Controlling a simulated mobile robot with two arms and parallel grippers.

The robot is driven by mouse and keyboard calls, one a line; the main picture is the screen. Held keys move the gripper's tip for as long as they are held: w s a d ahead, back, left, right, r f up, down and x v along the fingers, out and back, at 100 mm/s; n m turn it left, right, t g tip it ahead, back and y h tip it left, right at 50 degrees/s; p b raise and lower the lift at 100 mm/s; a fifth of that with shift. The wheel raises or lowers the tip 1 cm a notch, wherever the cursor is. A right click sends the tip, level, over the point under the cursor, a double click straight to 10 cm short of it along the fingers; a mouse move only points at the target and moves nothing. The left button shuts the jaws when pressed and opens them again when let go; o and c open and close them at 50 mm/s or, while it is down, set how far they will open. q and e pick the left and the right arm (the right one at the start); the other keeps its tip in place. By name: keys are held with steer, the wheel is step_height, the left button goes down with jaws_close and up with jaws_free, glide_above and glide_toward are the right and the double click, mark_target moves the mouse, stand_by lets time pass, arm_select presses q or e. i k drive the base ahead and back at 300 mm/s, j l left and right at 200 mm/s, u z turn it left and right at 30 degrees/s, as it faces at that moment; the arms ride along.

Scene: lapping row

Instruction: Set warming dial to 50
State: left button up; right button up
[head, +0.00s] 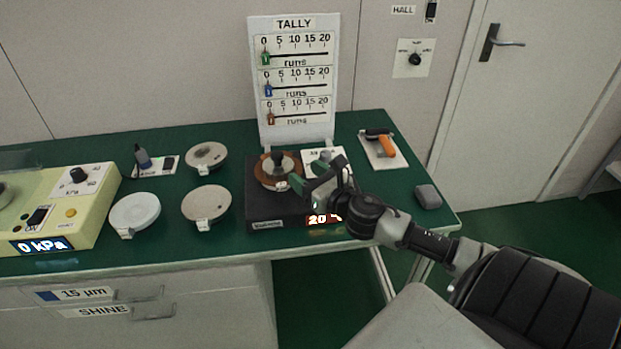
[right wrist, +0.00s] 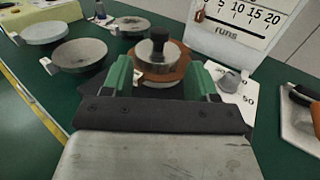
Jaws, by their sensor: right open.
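The warming unit (head: 262,207) is a black box on the green bench. Its lit display (head: 318,219) shows "20", with the rest hidden by my arm. A white dial plate sits at its back right, largely behind my gripper in the head view. In the right wrist view the grey warming dial (right wrist: 230,82) stands on that plate, just right of my right finger, with "50" printed nearby. My right gripper (head: 309,174) is open and empty, its green fingers (right wrist: 161,78) apart over the unit. I see no contact with the dial. My left gripper is out of view.
A round copper-coloured plate with a black-knobbed weight (right wrist: 158,58) sits on the unit's left. The tally board (head: 293,85) stands close behind. Several round plates lie to the left, near the yellow kPa box (head: 75,215). An orange-handled tool (head: 384,142) lies right.

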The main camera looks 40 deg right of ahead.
mark_target(325, 155)
steer(key=z, duration=1.35)
